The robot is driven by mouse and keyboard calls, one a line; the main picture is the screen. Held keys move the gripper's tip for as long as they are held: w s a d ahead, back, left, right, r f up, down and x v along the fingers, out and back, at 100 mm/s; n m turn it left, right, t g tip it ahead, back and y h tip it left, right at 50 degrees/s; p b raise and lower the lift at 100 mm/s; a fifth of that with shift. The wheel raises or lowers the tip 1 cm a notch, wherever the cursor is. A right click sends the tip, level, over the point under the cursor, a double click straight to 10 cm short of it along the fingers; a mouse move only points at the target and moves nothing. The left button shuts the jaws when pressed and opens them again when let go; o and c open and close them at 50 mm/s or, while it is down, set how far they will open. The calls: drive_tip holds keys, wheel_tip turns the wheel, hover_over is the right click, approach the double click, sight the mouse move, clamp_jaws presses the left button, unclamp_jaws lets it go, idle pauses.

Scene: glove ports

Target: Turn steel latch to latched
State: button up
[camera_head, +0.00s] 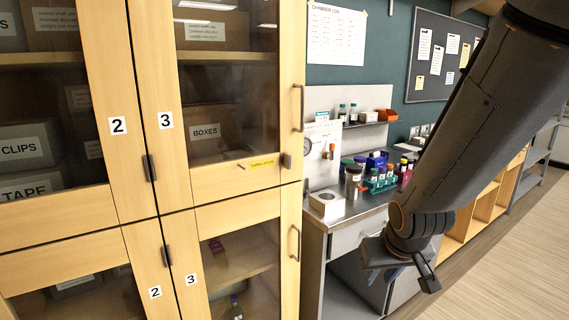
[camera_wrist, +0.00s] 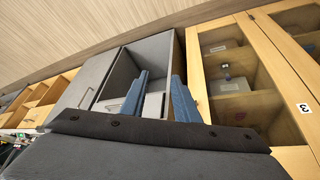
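A small grey latch piece (camera_head: 286,160) sits on the right-hand frame of the upper door 3, to the right of a yellow label (camera_head: 262,162) that seems to read "turn latch". A small thin grey piece (camera_head: 241,167) shows left of the label. Which of the two is the steel latch, and its exact angle, are too small to tell. My gripper (camera_head: 402,264) hangs low in front of the workbench, well right of the door and apart from it. In the wrist view its two blue fingers (camera_wrist: 161,78) are spread, with nothing between them.
A tall wooden cabinet with glazed doors (camera_head: 218,215) fills the left, with protruding handles (camera_head: 297,108). The workbench (camera_head: 345,212) beside it carries bottles, a coloured rack (camera_head: 380,182) and a white box (camera_head: 326,201). Open floor (camera_head: 510,255) lies at the right.

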drive_tip(key=w+a+r+n+t+y, duration=0.1)
drive_tip(key=w+a+r+t, duration=0.1)
drive_tip(key=w, duration=0.3)
drive_tip(key=w+a+r+t+y, duration=0.1)
drive_tip(key=w+a+r+t, duration=0.15)
drive_tip(key=w, duration=0.25)
drive_tip(key=n+t+y+b, duration=0.2)
drive_tip(key=n+t+y, duration=0.3)
drive_tip(key=y, duration=0.3)
approach(289, 161)
drive_tip(key=w, duration=0.1)
drive_tip(key=p+x, duration=0.2)
drive_tip(key=x, duration=0.6)
drive_tip(key=shift+a, duration=0.25)
clamp_jaws()
